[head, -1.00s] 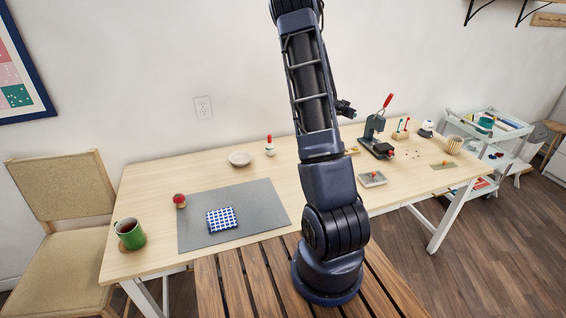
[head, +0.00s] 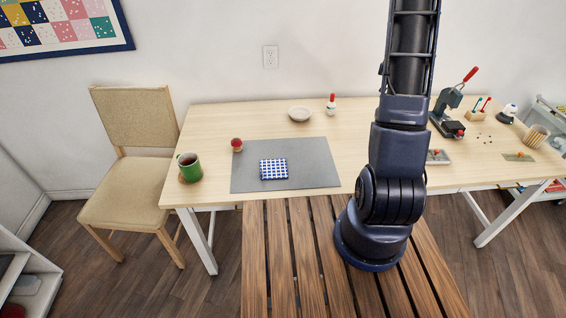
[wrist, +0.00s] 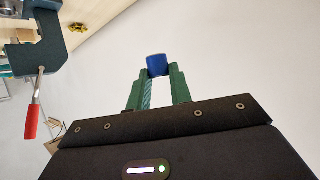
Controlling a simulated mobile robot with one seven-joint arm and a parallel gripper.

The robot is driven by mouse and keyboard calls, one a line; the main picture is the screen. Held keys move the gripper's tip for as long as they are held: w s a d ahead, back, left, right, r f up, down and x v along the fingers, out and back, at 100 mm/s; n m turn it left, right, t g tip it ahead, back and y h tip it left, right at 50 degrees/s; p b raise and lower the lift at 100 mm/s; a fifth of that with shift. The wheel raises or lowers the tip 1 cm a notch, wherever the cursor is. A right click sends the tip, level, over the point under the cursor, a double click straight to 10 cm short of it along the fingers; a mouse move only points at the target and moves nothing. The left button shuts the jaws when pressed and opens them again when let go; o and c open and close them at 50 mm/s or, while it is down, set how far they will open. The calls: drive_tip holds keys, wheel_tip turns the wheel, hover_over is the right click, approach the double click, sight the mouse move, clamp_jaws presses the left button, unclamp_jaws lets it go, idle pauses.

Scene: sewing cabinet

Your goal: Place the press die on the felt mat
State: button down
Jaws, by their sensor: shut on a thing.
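My gripper (wrist: 157,76) has green fingers and is shut on a small blue block (wrist: 158,65), which I take to be the press die. The wrist view shows it against pale wall, clear of any surface. The head view does not show my gripper. A large flat grey mat (head: 317,165) lies on the table's left half, and a small olive-grey mat (head: 511,157) with an orange thing on it lies near the right end. I cannot tell which is felt.
A dark press with a red handle (head: 447,112) stands at the back right; it shows in the wrist view (wrist: 40,52). A grey tray (head: 438,160) is near my arm.

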drive_tip(key=w+a+n+t+y, duration=0.1)
drive_tip(key=a+n+y, duration=0.4)
drive_tip(key=a, duration=0.6)
drive_tip(key=n+g+y, duration=0.8)
drive_tip(key=n+y, duration=0.4)
drive_tip(key=n, duration=0.3)
hover_over(303, 148)
drive_tip(key=f, duration=0.2)
wheel_tip(303, 148, down, 19)
drive_tip(key=shift+s+f, duration=0.1)
drive_tip(key=shift+f, duration=0.1)
drive_tip(key=shift+f, duration=0.15)
drive_tip(key=c, duration=1.3)
unclamp_jaws()
drive_tip(key=shift+o, duration=0.2)
